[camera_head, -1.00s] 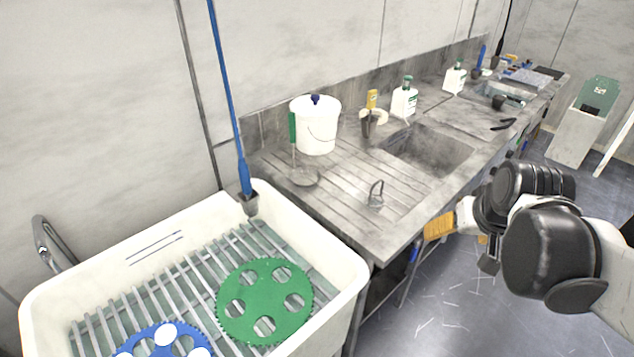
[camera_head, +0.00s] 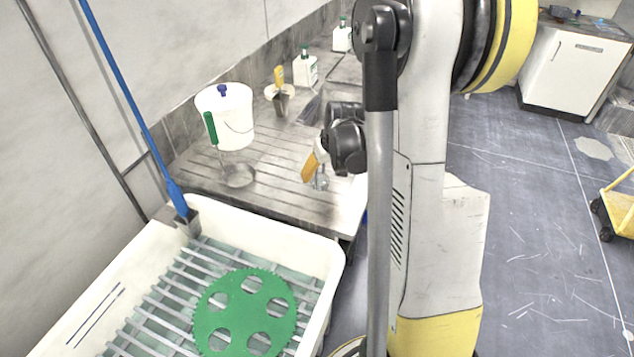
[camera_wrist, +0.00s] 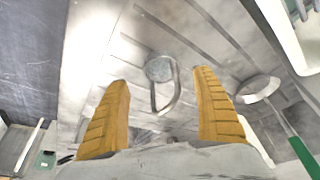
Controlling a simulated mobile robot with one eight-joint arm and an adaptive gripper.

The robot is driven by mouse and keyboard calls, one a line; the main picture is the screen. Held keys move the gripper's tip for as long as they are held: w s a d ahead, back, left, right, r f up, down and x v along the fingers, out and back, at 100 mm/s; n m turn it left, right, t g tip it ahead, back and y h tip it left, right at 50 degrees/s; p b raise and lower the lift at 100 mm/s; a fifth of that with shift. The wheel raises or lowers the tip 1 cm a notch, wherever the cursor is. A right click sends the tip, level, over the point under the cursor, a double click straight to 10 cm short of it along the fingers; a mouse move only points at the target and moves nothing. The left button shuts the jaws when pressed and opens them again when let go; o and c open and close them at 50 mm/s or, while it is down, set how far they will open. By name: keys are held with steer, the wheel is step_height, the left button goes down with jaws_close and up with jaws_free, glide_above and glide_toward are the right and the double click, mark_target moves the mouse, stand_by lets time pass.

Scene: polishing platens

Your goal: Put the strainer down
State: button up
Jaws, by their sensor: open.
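A small grey round piece with an upright loop handle, which looks like a sink strainer (camera_head: 321,183), stands on the ribbed steel drainboard (camera_head: 277,192). In the wrist view the strainer (camera_wrist: 160,70) shows between and just beyond the fingertips, its loop leaning toward my gripper (camera_wrist: 163,80). The two yellow fingers are spread apart, with a visible gap on each side of the loop. In the head view my gripper (camera_head: 309,170) is right beside the strainer and partly covers it. A green-handled round skimmer (camera_head: 238,176) rests on the drainboard to the left, by the white bucket.
The white bucket (camera_head: 225,112) stands behind, near the wall. A white basin (camera_head: 331,266) with a slatted rack and a green toothed disc (camera_head: 245,318) is in front. A blue pole (camera_head: 130,100) stands at the basin's back corner. White bottles (camera_head: 305,72) stand farther back.

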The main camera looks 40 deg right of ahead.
mark_target(320, 179)
steer(key=b+x, duration=0.2)
steer(key=x, duration=0.3)
steer(key=shift+a+f, duration=0.1)
steer(key=shift+f, duration=0.15)
steer(key=shift+r, duration=0.1)
steer(key=shift+c, duration=0.8)
steer(key=c, duration=1.3)
steer(key=shift+r, duration=0.1)
